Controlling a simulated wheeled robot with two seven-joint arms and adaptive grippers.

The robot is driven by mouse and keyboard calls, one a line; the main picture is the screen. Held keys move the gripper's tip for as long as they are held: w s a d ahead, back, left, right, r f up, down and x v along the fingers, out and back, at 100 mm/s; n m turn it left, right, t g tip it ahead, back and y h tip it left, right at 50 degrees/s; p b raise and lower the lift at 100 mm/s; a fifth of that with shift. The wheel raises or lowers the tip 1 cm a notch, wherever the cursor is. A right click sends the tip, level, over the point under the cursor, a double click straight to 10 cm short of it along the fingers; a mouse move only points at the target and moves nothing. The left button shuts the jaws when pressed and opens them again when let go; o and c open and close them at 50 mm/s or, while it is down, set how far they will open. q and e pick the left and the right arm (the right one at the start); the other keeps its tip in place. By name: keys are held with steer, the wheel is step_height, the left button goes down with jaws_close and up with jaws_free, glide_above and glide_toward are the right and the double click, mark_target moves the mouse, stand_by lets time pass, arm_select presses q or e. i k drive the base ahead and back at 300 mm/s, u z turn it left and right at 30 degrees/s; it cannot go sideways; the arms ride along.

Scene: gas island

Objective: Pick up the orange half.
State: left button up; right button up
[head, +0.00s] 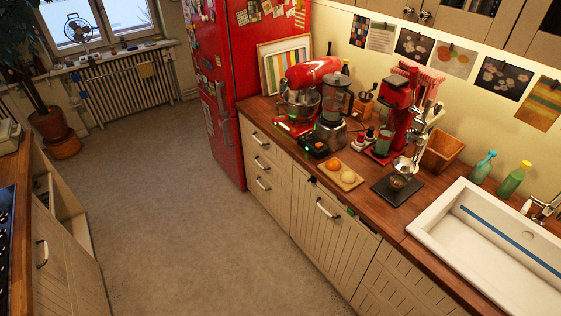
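Two small round fruit pieces lie on a light wooden board (329,174) near the front edge of the right-hand counter. The left piece (334,165) is deeper orange. The right piece (348,177) is paler and yellowish. They are too small to tell for certain which is the orange half or which way a cut face points. Neither of my grippers shows in the head view, and nothing covers the board.
A blender (334,110) and red stand mixer (312,74) stand behind left. A white sink (470,240) is at right. The floor (190,190) is clear.

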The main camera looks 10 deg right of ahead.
mark_target(332, 164)
steer(key=u, duration=0.35)
steer(key=i, duration=2.25)
steer(key=z, duration=1.95)
